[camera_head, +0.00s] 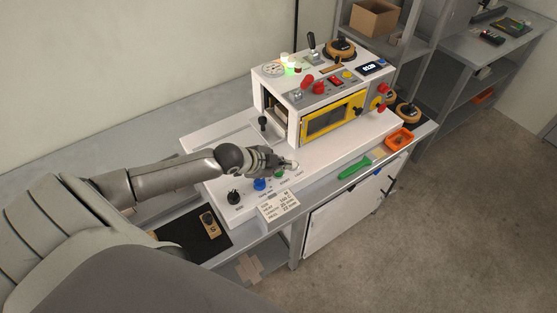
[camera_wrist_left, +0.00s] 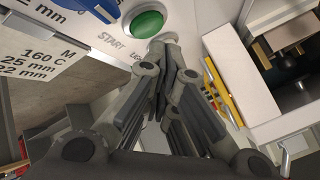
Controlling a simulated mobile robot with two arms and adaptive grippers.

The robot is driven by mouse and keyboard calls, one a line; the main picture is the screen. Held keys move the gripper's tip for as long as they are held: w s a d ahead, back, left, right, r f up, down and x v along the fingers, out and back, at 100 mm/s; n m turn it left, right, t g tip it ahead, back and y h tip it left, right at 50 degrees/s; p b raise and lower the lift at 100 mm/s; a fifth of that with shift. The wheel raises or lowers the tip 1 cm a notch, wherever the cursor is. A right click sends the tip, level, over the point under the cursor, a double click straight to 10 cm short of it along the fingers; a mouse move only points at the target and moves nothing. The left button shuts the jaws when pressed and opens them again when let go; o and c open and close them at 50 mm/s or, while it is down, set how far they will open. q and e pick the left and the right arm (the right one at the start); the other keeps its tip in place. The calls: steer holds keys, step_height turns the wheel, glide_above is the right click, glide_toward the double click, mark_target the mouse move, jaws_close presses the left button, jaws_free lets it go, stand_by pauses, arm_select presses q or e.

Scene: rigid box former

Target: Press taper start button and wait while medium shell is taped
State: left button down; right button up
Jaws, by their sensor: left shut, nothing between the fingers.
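The taper machine (camera_head: 300,100) is a white box with a yellow-framed window (camera_head: 333,118), on a white bench panel. The green start button (camera_head: 280,174) is on the panel's front part; it also shows in the left wrist view (camera_wrist_left: 147,23), beside the printed word START. My left gripper (camera_head: 290,165) is shut and empty, its tips close beside the green button. I cannot tell whether they touch it. The machine's left opening (camera_head: 272,104) is dark, with something brownish inside. I cannot make out the medium shell. My right gripper is not in view.
A blue knob (camera_head: 259,184) and a black knob (camera_head: 233,198) stand left of the button. A printed card (camera_head: 279,206) hangs at the panel's front edge. A green-handled tool (camera_head: 355,168) and an orange tray (camera_head: 400,138) lie to the right. A green light (camera_head: 289,70) glows on top.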

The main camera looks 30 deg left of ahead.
mark_target(281, 174)
arm_select(q)
steer(key=shift+r+p, duration=2.4)
steer(key=shift+r, duration=0.2)
steer(key=shift+f, duration=0.1)
